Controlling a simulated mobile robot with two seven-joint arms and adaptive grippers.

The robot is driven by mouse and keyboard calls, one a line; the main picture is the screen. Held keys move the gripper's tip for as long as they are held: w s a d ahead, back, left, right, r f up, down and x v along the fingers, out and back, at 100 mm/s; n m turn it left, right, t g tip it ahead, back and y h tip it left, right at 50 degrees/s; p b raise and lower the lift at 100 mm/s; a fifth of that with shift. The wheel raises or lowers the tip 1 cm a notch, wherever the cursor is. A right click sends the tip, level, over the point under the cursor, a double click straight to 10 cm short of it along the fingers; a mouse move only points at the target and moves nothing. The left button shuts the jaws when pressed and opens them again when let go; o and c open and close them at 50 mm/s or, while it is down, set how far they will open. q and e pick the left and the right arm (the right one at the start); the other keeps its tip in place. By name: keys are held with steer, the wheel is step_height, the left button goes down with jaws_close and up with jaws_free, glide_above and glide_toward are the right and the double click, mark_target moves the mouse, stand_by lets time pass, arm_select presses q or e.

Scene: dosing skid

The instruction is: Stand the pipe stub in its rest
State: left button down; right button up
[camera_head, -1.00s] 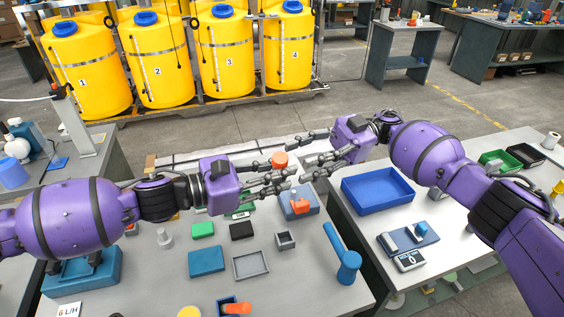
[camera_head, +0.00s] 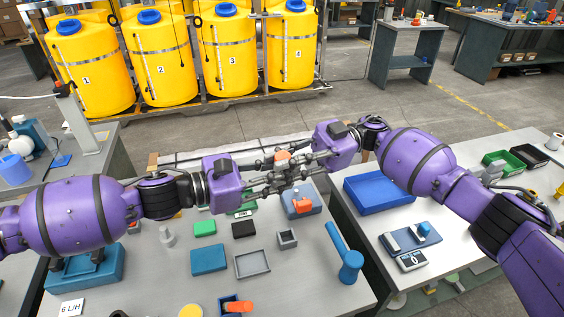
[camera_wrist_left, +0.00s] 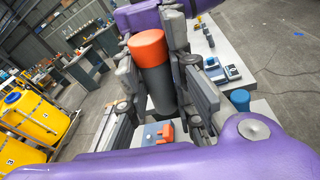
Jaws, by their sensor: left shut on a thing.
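The pipe stub, a dark grey cylinder with an orange end (camera_head: 282,156), is held above the bench between my two hands. It shows large in the left wrist view (camera_wrist_left: 157,85), between the left fingers. My left gripper (camera_head: 277,177) is shut on it. My right gripper (camera_head: 288,163) reaches in from the opposite side, its fingers overlapping the stub and the left fingers; whether they press on it is hidden. A small grey square open-topped holder (camera_head: 287,243) stands empty on the bench below; I cannot tell if it is the rest.
A blue-grey block with an orange part (camera_head: 301,207) lies just below the hands. A blue cylinder with a long bar (camera_head: 350,266), a grey tray (camera_head: 252,264) and a blue block (camera_head: 208,259) are on the bench. A blue bin (camera_head: 378,192) stands on the right table.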

jaws_close()
arm_select(q)
steer(key=c, duration=1.4)
jaws_free()
steer(key=shift+c, duration=0.2)
steer(key=shift+a, duration=0.1)
steer(key=v, duration=1.2)
steer(key=shift+f, duration=0.1)
